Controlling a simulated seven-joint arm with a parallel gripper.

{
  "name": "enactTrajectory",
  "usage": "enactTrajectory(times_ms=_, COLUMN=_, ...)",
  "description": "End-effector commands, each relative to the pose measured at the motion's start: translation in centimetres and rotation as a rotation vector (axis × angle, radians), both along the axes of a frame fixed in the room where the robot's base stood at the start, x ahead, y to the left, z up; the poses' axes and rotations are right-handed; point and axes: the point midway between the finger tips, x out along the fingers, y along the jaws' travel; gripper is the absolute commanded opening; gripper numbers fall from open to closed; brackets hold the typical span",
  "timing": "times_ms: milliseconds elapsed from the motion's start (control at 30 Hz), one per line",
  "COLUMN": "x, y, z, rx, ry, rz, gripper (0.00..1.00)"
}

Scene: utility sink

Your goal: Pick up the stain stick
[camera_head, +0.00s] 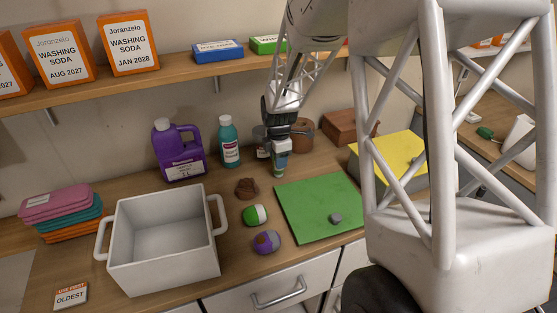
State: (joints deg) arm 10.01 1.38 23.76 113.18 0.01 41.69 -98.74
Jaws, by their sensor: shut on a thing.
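My gripper (280,150) points down over the counter, just behind the back left corner of the green mat (305,205). It is shut on a small upright stick with a teal part (279,171), which I take to be the stain stick. The stick's upper part is hidden by the fingers. From this angle I cannot tell whether its lower end touches the counter.
A teal bottle (229,142) and a purple jug (179,150) stand left of my gripper, with brown round containers (302,135) behind it. A shelf (180,71) runs above.

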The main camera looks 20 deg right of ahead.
Motion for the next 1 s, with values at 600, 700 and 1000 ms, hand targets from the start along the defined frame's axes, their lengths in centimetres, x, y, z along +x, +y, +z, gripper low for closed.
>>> enactTrajectory(times_ms=600, x=-2.5, y=0.4, z=3.7, rx=0.000, ry=-0.001, rz=0.000, gripper=0.17)
enactTrajectory(times_ms=700, x=-3.9, y=0.7, z=3.9, rx=0.000, ry=-0.002, rz=0.000, gripper=0.17)
enactTrajectory(times_ms=1000, x=-8.7, y=1.5, z=4.3, rx=0.000, ry=-0.001, rz=0.000, gripper=0.17)
